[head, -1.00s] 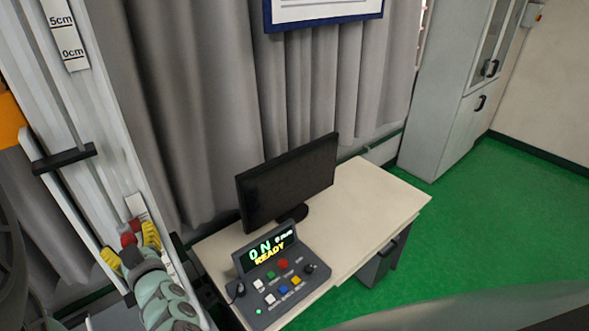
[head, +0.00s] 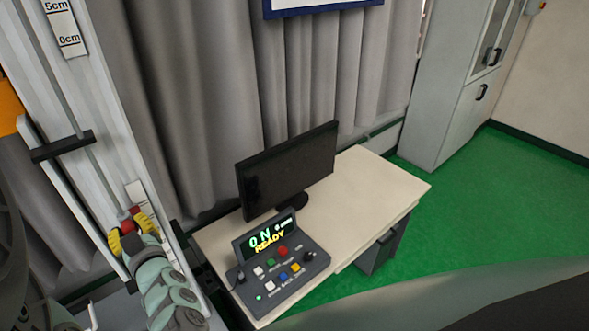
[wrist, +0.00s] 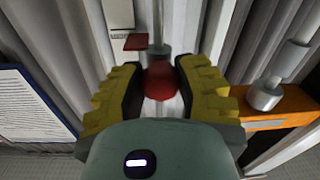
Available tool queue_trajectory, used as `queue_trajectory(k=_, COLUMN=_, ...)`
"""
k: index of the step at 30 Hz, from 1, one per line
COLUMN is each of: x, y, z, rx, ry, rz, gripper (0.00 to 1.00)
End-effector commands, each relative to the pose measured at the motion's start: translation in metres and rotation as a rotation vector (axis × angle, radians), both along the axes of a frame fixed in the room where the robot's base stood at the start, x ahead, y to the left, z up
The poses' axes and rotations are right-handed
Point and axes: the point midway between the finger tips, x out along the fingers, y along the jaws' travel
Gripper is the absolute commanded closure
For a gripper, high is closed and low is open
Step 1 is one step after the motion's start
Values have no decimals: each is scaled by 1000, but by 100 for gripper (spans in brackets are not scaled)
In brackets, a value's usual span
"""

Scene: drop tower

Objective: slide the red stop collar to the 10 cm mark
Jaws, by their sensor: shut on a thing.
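The red stop collar (head: 127,213) shows low on the pale vertical rail at left in the head view. My gripper (head: 130,232) has its yellow-padded fingers closed around a red part there. In the wrist view a round red knob (wrist: 160,80) sits between the two fingers of my gripper (wrist: 160,85). A flat red tab (wrist: 137,42) stands beyond it, by the lower end of a white strip. A white scale (head: 66,28) with 5cm and 0cm marks is on the upper rail. The 10 cm mark is not in view.
A dark crossbar (head: 62,146) juts across the rail above my gripper. A desk (head: 375,195) with a black monitor (head: 288,170) and a control box (head: 278,270) reading "0 N" and "READY" stands to the right. Green floor is clear beyond it.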

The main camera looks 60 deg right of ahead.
Motion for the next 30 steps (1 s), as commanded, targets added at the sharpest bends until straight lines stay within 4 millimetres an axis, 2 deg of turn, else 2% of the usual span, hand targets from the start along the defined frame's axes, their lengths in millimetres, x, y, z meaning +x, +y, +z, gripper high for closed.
queue_trajectory(k=5, x=0, y=0, z=-4, rx=-2, ry=-1, rz=-1, gripper=100)
queue_trajectory(k=20, x=-2, y=-8, z=-48, rx=-6, ry=2, rz=-19, gripper=100)
queue_trajectory(k=30, x=0, y=-3, z=-92, rx=4, ry=9, rz=-8, gripper=100)
